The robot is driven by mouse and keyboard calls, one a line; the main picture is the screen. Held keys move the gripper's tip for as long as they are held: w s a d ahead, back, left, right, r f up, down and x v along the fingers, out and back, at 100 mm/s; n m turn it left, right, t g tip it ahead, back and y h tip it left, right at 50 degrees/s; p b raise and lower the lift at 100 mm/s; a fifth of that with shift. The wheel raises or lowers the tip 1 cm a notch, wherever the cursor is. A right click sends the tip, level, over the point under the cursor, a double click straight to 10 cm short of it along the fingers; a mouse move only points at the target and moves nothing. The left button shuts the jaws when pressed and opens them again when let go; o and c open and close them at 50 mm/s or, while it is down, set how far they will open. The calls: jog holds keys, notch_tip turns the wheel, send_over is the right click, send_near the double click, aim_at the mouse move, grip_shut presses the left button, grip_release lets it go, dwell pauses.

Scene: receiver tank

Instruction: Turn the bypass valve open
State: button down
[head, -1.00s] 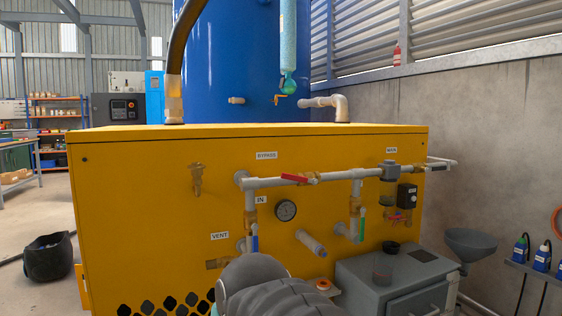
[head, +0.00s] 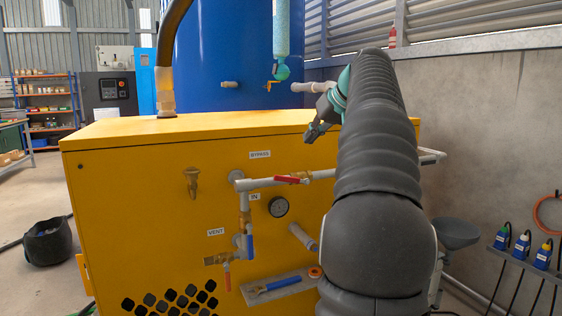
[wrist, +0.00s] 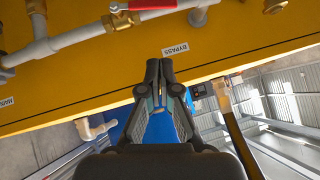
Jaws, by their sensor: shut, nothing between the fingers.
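The bypass valve has a red lever (head: 290,180) on the grey pipe below the BYPASS label (head: 260,154) on the yellow cabinet front. The lever looks roughly in line with the pipe. In the wrist view the red lever (wrist: 143,6) is at the top edge, partly cut off, with its brass body (wrist: 120,19) beside it. My gripper (head: 312,135) is above and right of the lever in the head view, in front of the cabinet's upper edge. In the wrist view my gripper (wrist: 160,66) is shut and empty, its tips close below the BYPASS label (wrist: 175,50), apart from the lever.
A gauge (head: 278,206), a blue vent lever (head: 249,246) and a protruding grey pipe stub (head: 302,236) are below the bypass line. A shelf (head: 280,288) with a blue-handled tool sits lower. My arm hides the cabinet's right part.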

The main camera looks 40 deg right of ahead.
jog(key=b, duration=0.2)
send_over(293, 180)
jog(key=s+a, duration=0.1)
notch_tip(293, 180, down, 9)
jog(key=shift+a+f, duration=0.35)
jog(key=shift+f, duration=0.35)
jog(key=shift+d+f, duration=0.1)
